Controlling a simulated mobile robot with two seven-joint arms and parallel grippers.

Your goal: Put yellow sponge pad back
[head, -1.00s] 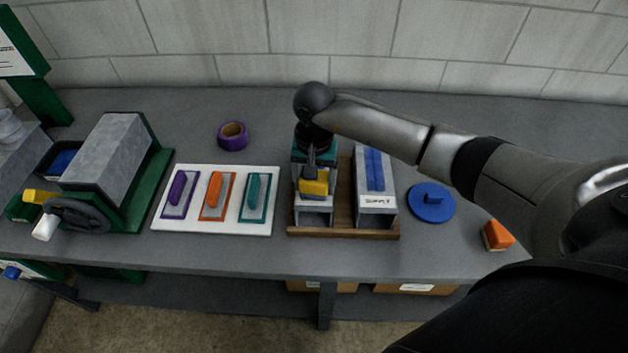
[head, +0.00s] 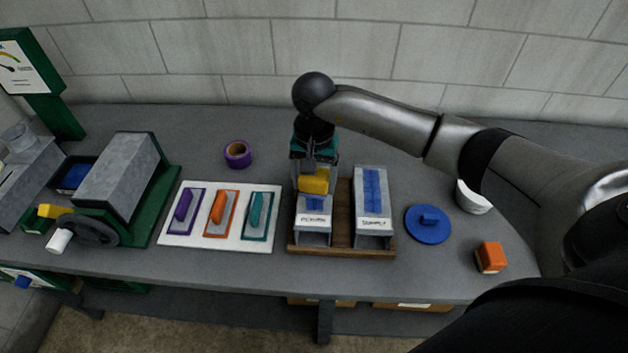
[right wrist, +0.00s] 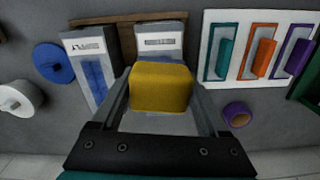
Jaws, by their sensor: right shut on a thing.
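The yellow sponge pad (head: 315,181) is held in my right gripper (head: 314,172) over the left grey duct piece (head: 313,234), which has a label on its front and stands on a wooden base. In the right wrist view the sponge pad (right wrist: 161,87) sits between the two fingers of my right gripper (right wrist: 160,95) and hides part of the labelled duct piece (right wrist: 158,42). I cannot tell whether the pad touches the duct. My left gripper is not in view.
A second duct piece with a blue strip (head: 372,205) stands beside it on the wooden base (head: 342,243). A white board (head: 175,239) with purple, orange and teal trowel-like tools lies left. A purple tape roll (head: 238,154), blue disc (head: 428,225), white container (head: 472,200) and orange block (head: 490,256) are nearby.

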